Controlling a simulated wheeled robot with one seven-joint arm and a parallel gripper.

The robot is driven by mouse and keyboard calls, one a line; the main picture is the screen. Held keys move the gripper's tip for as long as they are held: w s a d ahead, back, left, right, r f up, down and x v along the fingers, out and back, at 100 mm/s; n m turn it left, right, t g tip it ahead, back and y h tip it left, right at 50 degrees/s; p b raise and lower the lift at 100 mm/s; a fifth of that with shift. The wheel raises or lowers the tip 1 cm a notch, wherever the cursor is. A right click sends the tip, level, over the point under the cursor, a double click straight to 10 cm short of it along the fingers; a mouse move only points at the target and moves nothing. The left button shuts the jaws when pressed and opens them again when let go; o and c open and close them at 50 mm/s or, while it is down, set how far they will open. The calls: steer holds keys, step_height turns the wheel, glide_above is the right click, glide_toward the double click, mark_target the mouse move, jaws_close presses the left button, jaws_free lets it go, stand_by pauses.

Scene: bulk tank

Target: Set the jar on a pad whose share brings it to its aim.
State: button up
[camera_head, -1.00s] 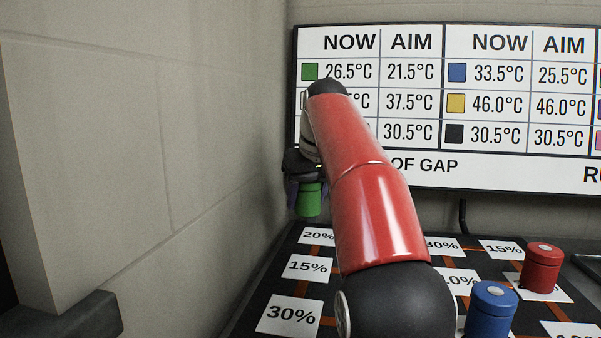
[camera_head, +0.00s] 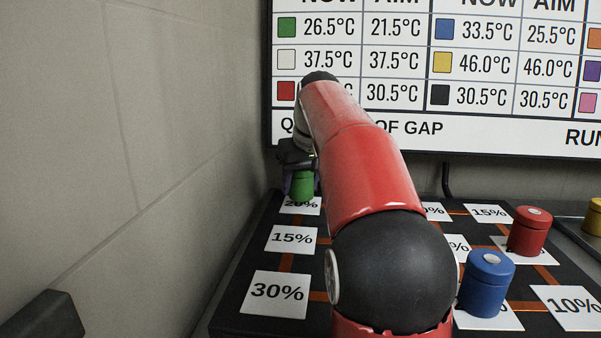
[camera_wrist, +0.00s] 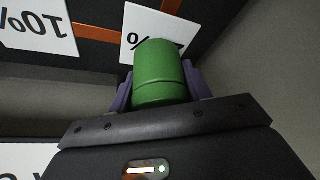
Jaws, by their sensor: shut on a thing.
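My gripper (camera_head: 301,178) is shut on the green jar (camera_head: 302,187) and holds it upright at the far left of the dark bench. The jar is over the 20% pad (camera_head: 300,208) and hides part of it; I cannot tell if they touch. The wrist view shows the jar (camera_wrist: 160,75) between purple fingers, with a partly hidden white pad (camera_wrist: 143,25) beyond it. The board (camera_head: 395,128) lists green as 26.5°C now, aim 21.5°C. A 15% pad (camera_head: 291,239) and a 30% pad (camera_head: 276,294) lie bare nearer me.
A blue jar (camera_head: 487,284) and a red jar (camera_head: 530,232) stand on pads at the right. A bare 15% pad (camera_head: 488,212) and a 10% pad (camera_head: 573,306) are also there. A yellow jar (camera_head: 593,217) is at the right edge. The wall (camera_head: 190,150) is close on the left.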

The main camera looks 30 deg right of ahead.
mark_target(307, 170)
steer(key=shift+f+b, duration=0.5)
steer(key=shift+f, duration=0.35)
stand_by(0.3)
steer(key=o, duration=1.1)
steer(key=shift+o, duration=0.2)
steer(key=shift+r, duration=0.1)
steer(key=p+v, duration=0.1)
steer(key=v, duration=0.6)
steer(key=shift+s+r+p, duration=0.2)
steer(key=shift+r+p, duration=0.1)
